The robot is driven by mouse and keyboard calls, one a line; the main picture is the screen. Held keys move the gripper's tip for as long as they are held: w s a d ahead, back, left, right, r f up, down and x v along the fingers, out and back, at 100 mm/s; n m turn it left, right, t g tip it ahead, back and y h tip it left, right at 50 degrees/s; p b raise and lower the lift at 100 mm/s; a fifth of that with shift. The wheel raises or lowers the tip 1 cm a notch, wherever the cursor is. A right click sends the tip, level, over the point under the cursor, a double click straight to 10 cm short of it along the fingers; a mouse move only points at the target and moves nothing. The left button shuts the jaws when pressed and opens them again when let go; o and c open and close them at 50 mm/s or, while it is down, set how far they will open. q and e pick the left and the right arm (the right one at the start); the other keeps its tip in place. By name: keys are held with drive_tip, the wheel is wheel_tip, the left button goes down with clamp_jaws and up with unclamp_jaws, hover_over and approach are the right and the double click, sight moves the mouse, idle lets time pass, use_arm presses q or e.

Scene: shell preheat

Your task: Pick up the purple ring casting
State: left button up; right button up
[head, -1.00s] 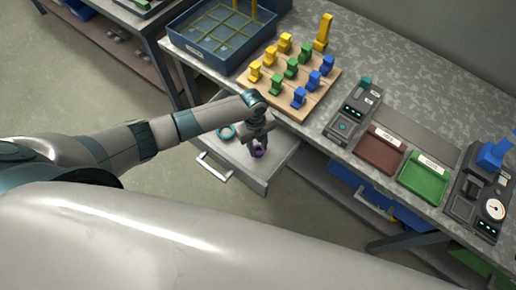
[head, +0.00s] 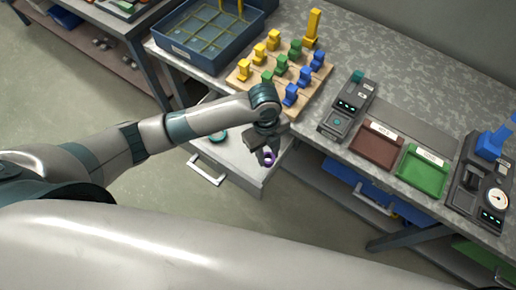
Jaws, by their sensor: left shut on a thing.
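The purple ring casting (head: 268,159) is a small ring at the fingertips of my left gripper (head: 266,156). The gripper is shut on it, above the open drawer (head: 232,160) under the workbench. The fingers hide part of the ring. A teal ring (head: 219,136) lies in the drawer to the left, partly behind my left arm. My right gripper is not in view.
On the bench (head: 402,95) above stand a wooden board (head: 283,102) with yellow, green and blue pieces, a blue divided crate (head: 207,33), a dark device (head: 347,105), a brown tray (head: 376,145) and a green tray (head: 423,173). The drawer handle (head: 206,172) sticks out in front.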

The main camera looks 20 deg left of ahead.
use_arm(q)
drive_tip(key=shift+s+d+r, duration=0.8)
drive_tip(key=shift+d+r, duration=0.05)
drive_tip(key=shift+d, duration=0.25)
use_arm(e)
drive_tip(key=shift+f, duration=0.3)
